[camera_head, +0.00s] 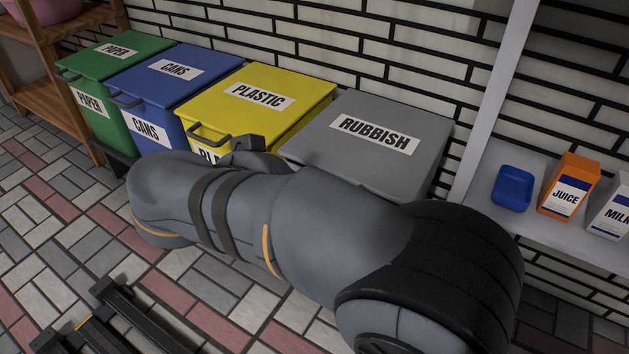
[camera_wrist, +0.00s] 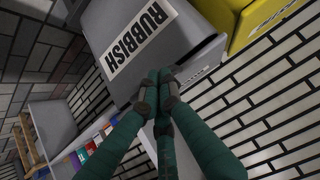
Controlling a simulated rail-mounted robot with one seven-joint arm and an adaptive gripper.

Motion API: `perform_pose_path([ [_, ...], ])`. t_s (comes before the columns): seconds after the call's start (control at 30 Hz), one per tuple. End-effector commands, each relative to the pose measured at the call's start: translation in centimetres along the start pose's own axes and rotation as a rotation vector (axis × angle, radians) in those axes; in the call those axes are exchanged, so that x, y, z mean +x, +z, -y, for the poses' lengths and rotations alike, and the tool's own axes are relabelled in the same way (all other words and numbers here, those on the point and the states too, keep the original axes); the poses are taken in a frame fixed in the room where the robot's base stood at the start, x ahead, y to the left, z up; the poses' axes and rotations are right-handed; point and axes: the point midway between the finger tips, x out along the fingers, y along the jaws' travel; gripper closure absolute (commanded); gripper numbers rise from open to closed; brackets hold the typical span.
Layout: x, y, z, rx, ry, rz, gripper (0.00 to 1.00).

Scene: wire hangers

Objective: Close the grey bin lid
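The grey bin lid (camera_head: 372,137), labelled RUBBISH, lies flat or nearly flat on the bin at the right end of the row. My arm hides its front edge, so I cannot tell from this view whether it is fully down. The lid (camera_wrist: 207,46) also shows at the top of the wrist view. My gripper (camera_wrist: 160,84) is there at the lid's lower edge, with its dark green fingers together and nothing seen between them. I cannot tell whether they touch the lid. In the head view my arm hides the fingertips.
A yellow PLASTIC bin (camera_head: 290,88), a blue CANS bin (camera_head: 205,60) and a green PAPER bin (camera_head: 125,65) stand to the left, lids down. A brick wall is behind. A shelf at right holds a blue tub (camera_head: 513,188), a juice carton (camera_head: 567,187) and a milk carton (camera_head: 612,208).

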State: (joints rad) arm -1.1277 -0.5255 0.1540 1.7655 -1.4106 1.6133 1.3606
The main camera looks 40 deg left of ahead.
Motion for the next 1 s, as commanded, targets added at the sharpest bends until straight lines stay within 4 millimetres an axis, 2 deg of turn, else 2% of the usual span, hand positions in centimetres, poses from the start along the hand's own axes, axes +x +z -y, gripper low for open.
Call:
perform_pose_path([
  [0.03, 0.7, 0.9, 0.0, 0.0, 0.0, 0.0, 1.0],
  [0.2, 1.2, 1.7, 0.1, -0.001, 0.001, 0.002, 1.0],
  [0.77, 1.6, 2.2, -0.2, -0.004, 0.013, 0.007, 1.0],
  [0.87, 1.5, 3.0, -0.2, -0.004, 0.013, 0.006, 1.0],
  [1.0, 0.7, 5.1, -0.2, -0.001, 0.009, 0.002, 1.0],
])
